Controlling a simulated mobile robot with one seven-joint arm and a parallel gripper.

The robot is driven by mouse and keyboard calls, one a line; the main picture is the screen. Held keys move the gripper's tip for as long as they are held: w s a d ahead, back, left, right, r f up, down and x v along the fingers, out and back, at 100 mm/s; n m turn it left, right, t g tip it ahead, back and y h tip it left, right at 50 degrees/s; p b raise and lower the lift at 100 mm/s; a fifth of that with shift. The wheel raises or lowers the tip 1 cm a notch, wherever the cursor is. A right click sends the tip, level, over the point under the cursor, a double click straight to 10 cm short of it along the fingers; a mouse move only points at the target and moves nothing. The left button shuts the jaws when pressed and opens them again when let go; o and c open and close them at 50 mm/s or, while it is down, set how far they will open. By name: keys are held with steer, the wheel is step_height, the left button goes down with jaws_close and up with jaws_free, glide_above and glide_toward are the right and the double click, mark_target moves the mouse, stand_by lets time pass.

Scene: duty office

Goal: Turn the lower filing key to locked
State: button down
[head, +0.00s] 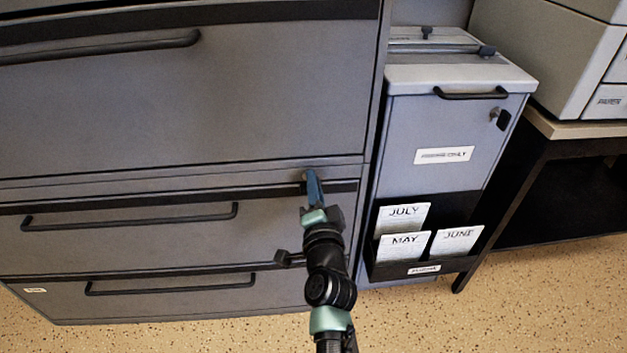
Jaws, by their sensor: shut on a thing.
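My gripper (312,176) is at the upper right of the lower filing drawers (130,245), at the dark strip along their top edge. Its blue fingers are closed on a small dark part there, which I take to be the lower filing key. The fingers hide most of it, so I cannot tell which way the key is turned or read any lock marks.
A large grey drawer (180,100) with a black handle is above. To the right stands a narrow grey cabinet (440,130) with its own lock and a black pocket of month cards (404,246). A printer (550,50) sits on a dark-legged table. Speckled floor (540,300) is open at the lower right.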

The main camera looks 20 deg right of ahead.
steer(key=m, duration=0.5)
steer(key=shift+f+p, duration=0.25)
steer(key=shift+p, duration=0.05)
stand_by(0.4)
steer(key=c, duration=0.9)
jaws_free()
steer(key=shift+s, duration=0.1)
steer(key=p+v, duration=0.4)
steer(key=v, duration=0.8)
steer(key=shift+s, duration=0.4)
steer(key=shift+a, duration=0.1)
